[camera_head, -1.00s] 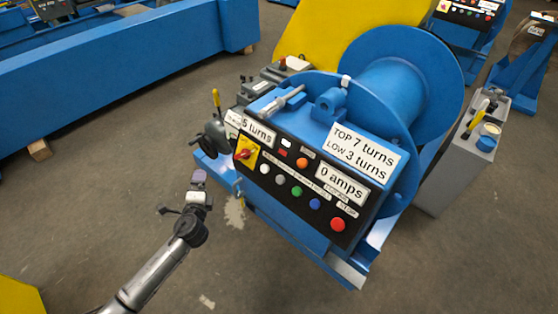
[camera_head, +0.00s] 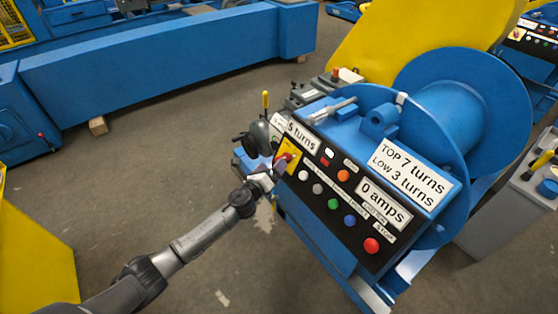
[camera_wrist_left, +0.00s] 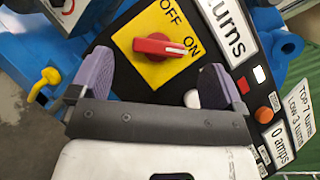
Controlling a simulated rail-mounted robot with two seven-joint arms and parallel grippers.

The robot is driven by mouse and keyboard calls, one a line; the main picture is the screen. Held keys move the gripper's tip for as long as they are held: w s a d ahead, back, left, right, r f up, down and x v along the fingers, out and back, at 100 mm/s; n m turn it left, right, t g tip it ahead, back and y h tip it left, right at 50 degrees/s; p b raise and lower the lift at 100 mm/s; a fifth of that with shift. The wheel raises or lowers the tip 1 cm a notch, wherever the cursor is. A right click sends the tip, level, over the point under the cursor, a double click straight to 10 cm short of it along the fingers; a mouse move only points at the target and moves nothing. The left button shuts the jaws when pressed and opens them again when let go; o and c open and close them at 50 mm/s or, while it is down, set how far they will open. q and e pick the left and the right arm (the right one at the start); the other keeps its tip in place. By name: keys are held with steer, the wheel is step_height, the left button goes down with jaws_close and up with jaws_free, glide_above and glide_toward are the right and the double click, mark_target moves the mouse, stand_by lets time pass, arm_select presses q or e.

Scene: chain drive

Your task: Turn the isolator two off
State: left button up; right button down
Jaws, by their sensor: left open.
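The isolator is a red rotary knob (camera_wrist_left: 160,46) on a yellow plate (camera_wrist_left: 153,75) marked OFF and ON in the left wrist view. Its white-marked end points right, toward ON. In the head view its yellow plate (camera_head: 292,148) sits at the upper left of the black control panel, with the knob partly hidden. I see no number on it. My left gripper (camera_wrist_left: 158,65) is open, with purple-padded fingers spread to either side of the knob, apart from it. In the head view the left gripper (camera_head: 270,176) is at the panel's left edge. My right gripper is not in view.
The panel (camera_head: 325,203) carries several buttons close by, including a white one (camera_wrist_left: 192,98) beside the right finger. A dark handwheel (camera_head: 245,144) and a yellow-tipped lever (camera_head: 265,100) stand just left of the panel.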

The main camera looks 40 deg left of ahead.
arm_select(q)
steer(key=shift+w+a+b, duration=0.2)
steer(key=shift+w+b, duration=0.2)
steer(key=shift+w, duration=0.95)
steer(key=shift+w+a+b, duration=0.15)
steer(key=shift+w+b, duration=0.25)
steer(key=shift+w, duration=0.95)
steer(key=shift+c, duration=0.3)
